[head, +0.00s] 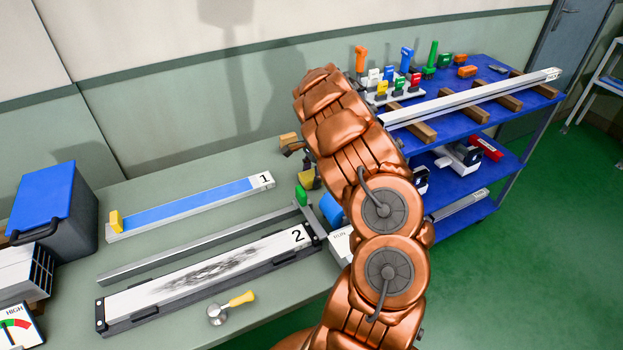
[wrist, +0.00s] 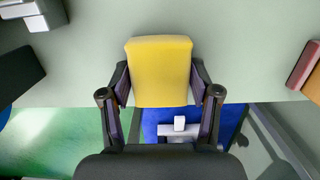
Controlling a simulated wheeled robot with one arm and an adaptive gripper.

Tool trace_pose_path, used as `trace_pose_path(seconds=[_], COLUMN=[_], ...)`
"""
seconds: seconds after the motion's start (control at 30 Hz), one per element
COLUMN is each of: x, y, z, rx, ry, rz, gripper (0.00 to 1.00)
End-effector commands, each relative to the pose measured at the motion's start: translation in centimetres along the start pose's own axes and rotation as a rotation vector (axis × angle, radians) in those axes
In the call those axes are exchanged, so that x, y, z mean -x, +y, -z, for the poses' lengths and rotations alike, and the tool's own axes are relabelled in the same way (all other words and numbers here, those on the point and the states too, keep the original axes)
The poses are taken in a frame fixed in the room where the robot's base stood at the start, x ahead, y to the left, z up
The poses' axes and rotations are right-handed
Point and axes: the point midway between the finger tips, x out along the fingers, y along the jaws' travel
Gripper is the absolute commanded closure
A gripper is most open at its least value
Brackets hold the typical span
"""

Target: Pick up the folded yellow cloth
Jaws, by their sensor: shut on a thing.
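The folded yellow cloth (wrist: 160,72) is a thick, rounded block in the wrist view. My gripper (wrist: 160,84) is shut on it, with one dark finger against each side. The cloth's far part sticks out beyond the fingertips over the grey-green table top (wrist: 240,50). I cannot tell whether it touches the table. In the head view my copper arm hides most of the gripper. A small yellow patch (head: 307,179) beside the arm is probably the cloth.
On the table (head: 130,190) lie a blue-topped profile marked 1 (head: 190,206), a scuffed profile marked 2 (head: 210,270) and a yellow-handled tool (head: 240,299). A blue-lidded box (head: 48,200) stands at left. A blue shelved cart (head: 480,155) stands right.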

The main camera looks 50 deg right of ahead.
Motion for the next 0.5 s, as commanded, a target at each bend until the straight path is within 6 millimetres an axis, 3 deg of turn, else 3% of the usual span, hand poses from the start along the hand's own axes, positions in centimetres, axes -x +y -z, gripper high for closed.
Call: trace_pose_path(seconds=[0.13, 0.5], x=[0.0, 0.73], y=[0.0, -0.06], z=[0.0, -0.12], rx=[0.0, 0.0], ry=[0.0, 0.0], rz=[0.0, 0.001], gripper=[0.72, 0.73])
